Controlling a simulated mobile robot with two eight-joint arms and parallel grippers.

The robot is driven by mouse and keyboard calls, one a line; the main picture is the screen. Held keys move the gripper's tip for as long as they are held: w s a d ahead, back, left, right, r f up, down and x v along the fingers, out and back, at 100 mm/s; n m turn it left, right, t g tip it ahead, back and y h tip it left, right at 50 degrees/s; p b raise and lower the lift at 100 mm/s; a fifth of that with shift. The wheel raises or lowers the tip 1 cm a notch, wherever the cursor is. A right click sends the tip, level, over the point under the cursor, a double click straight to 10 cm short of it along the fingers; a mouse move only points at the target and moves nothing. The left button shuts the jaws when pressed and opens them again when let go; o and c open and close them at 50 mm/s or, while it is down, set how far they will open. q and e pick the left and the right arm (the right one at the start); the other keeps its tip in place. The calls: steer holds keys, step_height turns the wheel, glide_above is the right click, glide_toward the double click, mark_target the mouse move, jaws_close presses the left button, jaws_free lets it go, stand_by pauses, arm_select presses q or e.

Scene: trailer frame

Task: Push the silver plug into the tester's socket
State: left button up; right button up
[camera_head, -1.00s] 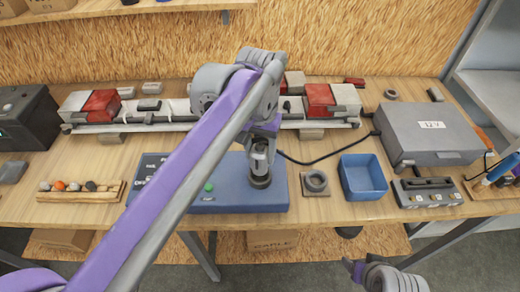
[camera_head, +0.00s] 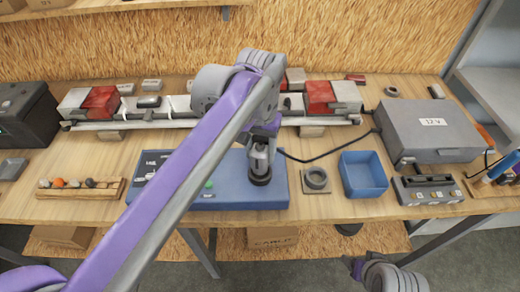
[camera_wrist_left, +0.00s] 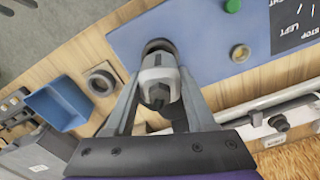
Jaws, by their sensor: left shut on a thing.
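The silver plug (camera_head: 259,158) is upright in my left gripper (camera_head: 262,142), which is shut on it above the right part of the blue tester (camera_head: 222,193). The plug's lower end is at the dark round socket (camera_head: 260,178); how deep it sits is hard to tell. In the left wrist view the plug (camera_wrist_left: 160,82) is between the two fingers, with the dark socket ring (camera_wrist_left: 157,46) behind its end on the blue panel. My right gripper (camera_head: 358,268) is low at the bottom right, off the bench; its jaws are too unclear to read.
A grey square holder with a round hole (camera_head: 316,179) and a blue bin (camera_head: 363,175) stand right of the tester. A grey 12 V box (camera_head: 430,135) with a black cable is farther right. A long light bar (camera_head: 215,122) lies behind.

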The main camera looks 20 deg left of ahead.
mark_target(260, 146)
arm_select(q)
steer(key=shift+f, duration=0.35)
arm_select(e)
steer(key=shift+s+f, duration=0.1)
steer(key=shift+f, duration=0.05)
arm_select(q)
steer(key=shift+f, duration=0.2)
arm_select(e)
steer(key=shift+f, duration=0.1)
arm_select(q)
steer(key=shift+f+b, duration=0.35)
steer(key=shift+f, duration=0.05)
arm_select(e)
steer(key=shift+f, duration=0.2)
arm_select(q)
steer(key=shift+f+b, duration=0.3)
steer(key=shift+f, duration=0.35)
arm_select(e)
steer(key=shift+s+f, duration=0.1)
steer(key=shift+f, duration=0.25)
arm_select(q)
steer(key=o, duration=1.1)
steer(key=shift+r, duration=0.15)
arm_select(e)
steer(key=shift+r, duration=0.1)
